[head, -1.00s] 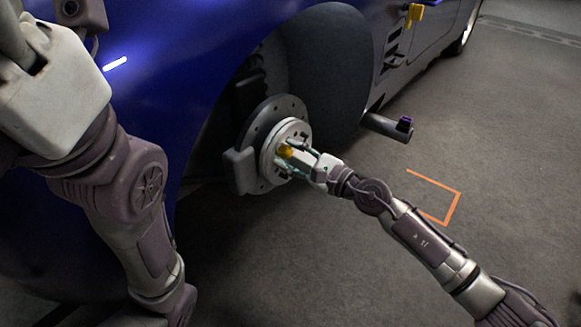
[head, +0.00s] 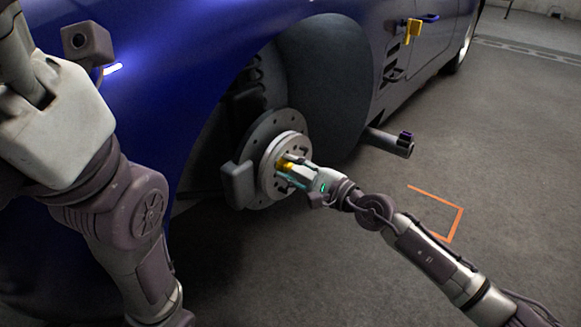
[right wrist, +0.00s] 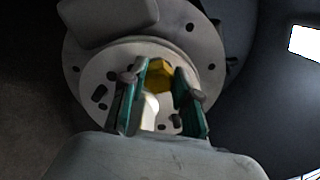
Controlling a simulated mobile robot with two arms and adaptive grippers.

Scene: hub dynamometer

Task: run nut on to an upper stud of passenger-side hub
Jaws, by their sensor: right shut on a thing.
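The passenger-side hub (head: 270,178) is a pale round face in front of a drilled brake disc (head: 262,130), with a grey caliper (head: 238,185) at its left. My right gripper (head: 289,167) is at the hub face, shut on a yellow nut (head: 282,164). In the right wrist view the nut (right wrist: 160,75) sits between the green-sided fingers (right wrist: 160,90), in front of the hub face (right wrist: 95,85) with its dark holes. I cannot tell which stud the nut is at, or whether it is threaded on. My left arm shows at the left; its gripper is out of frame.
The blue car body (head: 180,60) and dark wheel arch surround the hub. A yellow item (head: 413,30) hangs by the door. The floor around the orange marking (head: 450,225) is clear.

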